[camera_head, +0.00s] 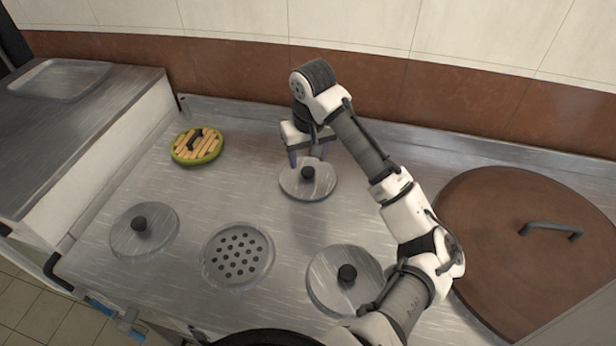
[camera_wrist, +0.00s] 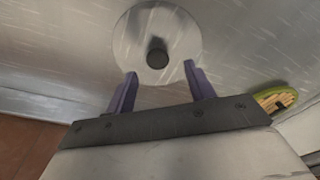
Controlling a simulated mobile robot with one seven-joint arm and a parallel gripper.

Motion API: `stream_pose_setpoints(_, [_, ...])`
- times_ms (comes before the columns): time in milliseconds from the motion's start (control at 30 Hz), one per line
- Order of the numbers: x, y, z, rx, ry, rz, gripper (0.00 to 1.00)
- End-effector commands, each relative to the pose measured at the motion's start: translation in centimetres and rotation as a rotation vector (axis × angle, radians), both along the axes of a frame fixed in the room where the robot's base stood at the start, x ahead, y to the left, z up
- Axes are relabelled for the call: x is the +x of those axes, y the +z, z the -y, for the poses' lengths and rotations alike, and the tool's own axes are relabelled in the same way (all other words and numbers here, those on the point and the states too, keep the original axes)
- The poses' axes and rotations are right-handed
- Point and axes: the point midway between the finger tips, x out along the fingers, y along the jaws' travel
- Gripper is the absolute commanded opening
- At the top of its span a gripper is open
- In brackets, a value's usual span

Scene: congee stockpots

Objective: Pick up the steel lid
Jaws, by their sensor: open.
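Several round steel lids with black knobs lie on the steel counter. One steel lid (camera_head: 310,188) is at the back middle, right by my gripper (camera_head: 307,160). It also shows in the wrist view (camera_wrist: 158,25), flat, with its black knob (camera_wrist: 157,53) in the middle. My gripper (camera_wrist: 158,88) is open and empty, with its two purple fingers spread on either side of the line to the knob. The knob is just beyond the fingertips, not between them. Other steel lids lie at the front left (camera_head: 144,230) and front middle (camera_head: 345,279).
A perforated steel disc (camera_head: 237,255) is at the front. A large brown lid (camera_head: 540,245) with a bar handle fills the right. A raised counter with a tray (camera_head: 60,80) is at the left.

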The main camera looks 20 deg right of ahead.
Motion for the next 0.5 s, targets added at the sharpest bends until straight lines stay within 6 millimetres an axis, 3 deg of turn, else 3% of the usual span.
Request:
stream_pose_setpoints(300, [0.5,-4.2,0.5,0.0,-0.002,-0.004,0.54])
stream_pose_setpoints(500, [0.7,-5.0,0.4,0.0,-0.001,-0.002,0.54])
